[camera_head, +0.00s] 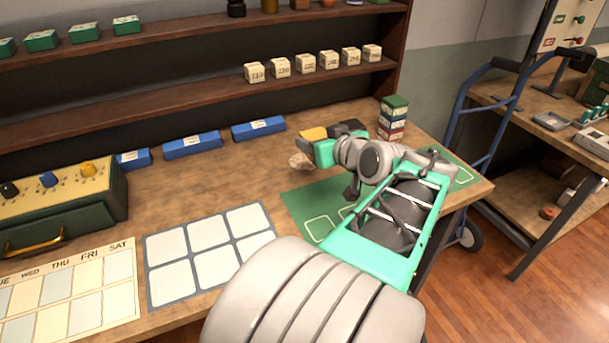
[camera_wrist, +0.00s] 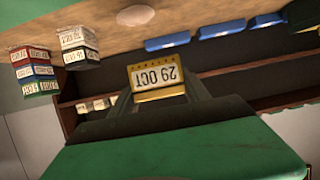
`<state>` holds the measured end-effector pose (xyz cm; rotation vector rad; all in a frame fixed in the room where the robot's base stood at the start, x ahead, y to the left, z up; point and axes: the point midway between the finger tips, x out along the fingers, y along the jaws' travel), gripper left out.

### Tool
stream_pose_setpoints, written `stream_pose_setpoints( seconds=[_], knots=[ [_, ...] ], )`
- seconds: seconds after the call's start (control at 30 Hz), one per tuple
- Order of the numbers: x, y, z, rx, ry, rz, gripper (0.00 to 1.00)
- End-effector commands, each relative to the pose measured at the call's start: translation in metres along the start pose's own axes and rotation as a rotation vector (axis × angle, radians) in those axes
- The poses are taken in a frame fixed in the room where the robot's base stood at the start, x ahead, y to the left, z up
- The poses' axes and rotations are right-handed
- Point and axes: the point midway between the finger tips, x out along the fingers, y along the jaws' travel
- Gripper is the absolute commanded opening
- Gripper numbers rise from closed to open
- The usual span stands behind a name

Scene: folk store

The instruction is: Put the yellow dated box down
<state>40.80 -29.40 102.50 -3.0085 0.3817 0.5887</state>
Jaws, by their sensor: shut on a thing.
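The yellow dated box (camera_wrist: 157,78) sits between my fingers in the wrist view, its "29 OCT" label upside down in the picture. In the head view its yellow top (camera_head: 313,133) shows at the end of my arm, above the back of the workbench. My gripper (camera_head: 322,148) is shut on it. The box appears held clear of the bench top. My arm hides part of the green mat with outlined squares (camera_head: 308,198) below and to the right.
A stack of small boxes (camera_head: 393,118) stands at the back right; another stack (camera_wrist: 78,45) shows beside it in the wrist view. Blue boxes (camera_head: 192,145) line the back. A pale lump (camera_head: 300,162) lies near my gripper. A grey six-cell mat (camera_head: 211,292) is empty.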

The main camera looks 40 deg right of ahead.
Motion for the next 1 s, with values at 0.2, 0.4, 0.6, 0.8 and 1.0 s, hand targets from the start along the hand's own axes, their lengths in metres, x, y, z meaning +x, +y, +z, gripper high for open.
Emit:
stream_pose_setpoints(
  seconds=[0.2,0.4,0.6,0.8,1.0],
  knots=[
    [0.011,0.016,0.004,0.009,-0.007,0.026,0.04],
    [0.073,0.023,0.006,0.009,-0.008,0.025,0.04],
    [0.128,0.03,0.029,0.01,-0.009,0.028,0.04],
    [0.152,0.033,0.042,0.009,-0.006,0.03,0.04],
    [0.167,0.034,0.07,0.01,-0.007,0.031,0.04]
  ],
)
